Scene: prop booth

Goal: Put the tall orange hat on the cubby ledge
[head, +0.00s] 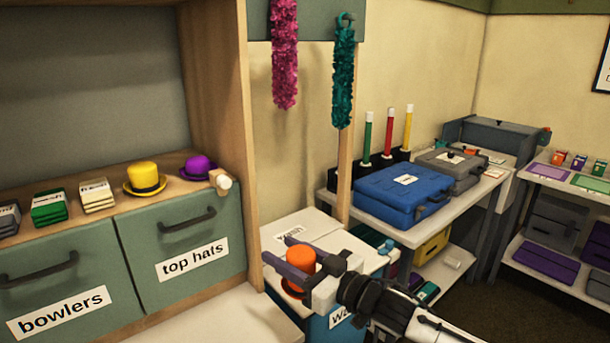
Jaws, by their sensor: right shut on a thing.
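The tall orange hat (301,260) is between the fingers of my right gripper (281,250), which is shut on it. Part of its brim shows below the near finger; the rest is hidden by the gripper. The gripper is over the pale-topped bin, to the right of and lower than the cubby ledge. The wooden cubby ledge (107,213) runs along the left above two green drawers labelled "bowlers" and "top hats". My left gripper is not in view.
A wooden side panel (215,90) bounds the cubby. The bin (279,229) is below my gripper; a blue case (400,195) lies on the right shelf.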

